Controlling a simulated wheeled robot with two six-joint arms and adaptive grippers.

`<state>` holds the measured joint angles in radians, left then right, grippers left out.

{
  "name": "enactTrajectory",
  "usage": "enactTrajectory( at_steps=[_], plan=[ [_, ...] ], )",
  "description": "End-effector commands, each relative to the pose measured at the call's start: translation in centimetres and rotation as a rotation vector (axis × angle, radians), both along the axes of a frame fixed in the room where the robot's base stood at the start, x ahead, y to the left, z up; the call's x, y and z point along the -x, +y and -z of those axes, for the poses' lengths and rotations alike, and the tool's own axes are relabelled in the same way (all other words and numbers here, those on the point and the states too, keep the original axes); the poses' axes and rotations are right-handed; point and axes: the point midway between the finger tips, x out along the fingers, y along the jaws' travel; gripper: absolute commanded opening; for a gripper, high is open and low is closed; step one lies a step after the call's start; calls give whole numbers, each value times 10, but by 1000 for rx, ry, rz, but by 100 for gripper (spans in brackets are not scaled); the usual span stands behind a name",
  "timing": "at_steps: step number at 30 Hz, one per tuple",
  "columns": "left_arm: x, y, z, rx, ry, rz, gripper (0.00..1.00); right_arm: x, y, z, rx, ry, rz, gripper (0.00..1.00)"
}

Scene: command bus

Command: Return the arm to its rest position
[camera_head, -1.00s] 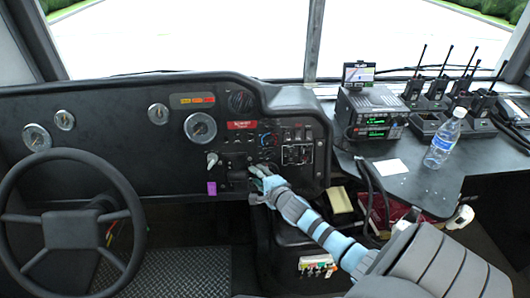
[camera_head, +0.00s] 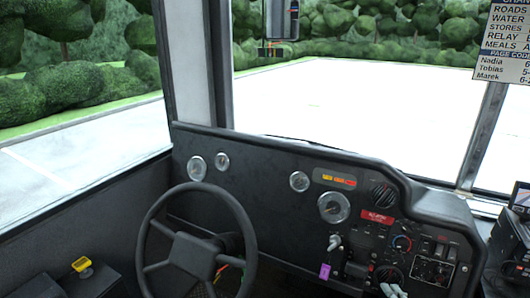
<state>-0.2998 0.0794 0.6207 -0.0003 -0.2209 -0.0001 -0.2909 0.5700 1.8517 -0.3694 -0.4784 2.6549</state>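The rest of that arm is below the view. Whether the gripper is open or shut, or touches the panel, I cannot tell. My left gripper is out of view.
A black steering wheel (camera_head: 152,265) stands at the lower left in front of the dashboard with its round gauges. A yellow-topped control (camera_head: 82,264) is on the left side console. A notice board (camera_head: 503,40) hangs upper right.

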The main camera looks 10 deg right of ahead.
Motion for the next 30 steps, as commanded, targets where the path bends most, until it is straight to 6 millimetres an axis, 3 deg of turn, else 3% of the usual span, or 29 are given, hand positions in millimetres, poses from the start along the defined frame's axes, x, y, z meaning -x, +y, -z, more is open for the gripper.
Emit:
enactTrajectory(
  at_steps=[5,9,12,18,23,30],
  plan=[
    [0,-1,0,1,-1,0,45,40,26,27,331,268,-88,32],
    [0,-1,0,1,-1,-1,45,95,62,52,676,601,-353,32],
    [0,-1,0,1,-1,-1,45,129,85,62,845,759,-580,32],
    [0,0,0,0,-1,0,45,186,127,67,1090,910,-1054,32],
    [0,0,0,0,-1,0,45,229,159,63,1246,903,-1446,32],
    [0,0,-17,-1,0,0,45,220,147,156,1201,956,-1479,32]
  ],
)
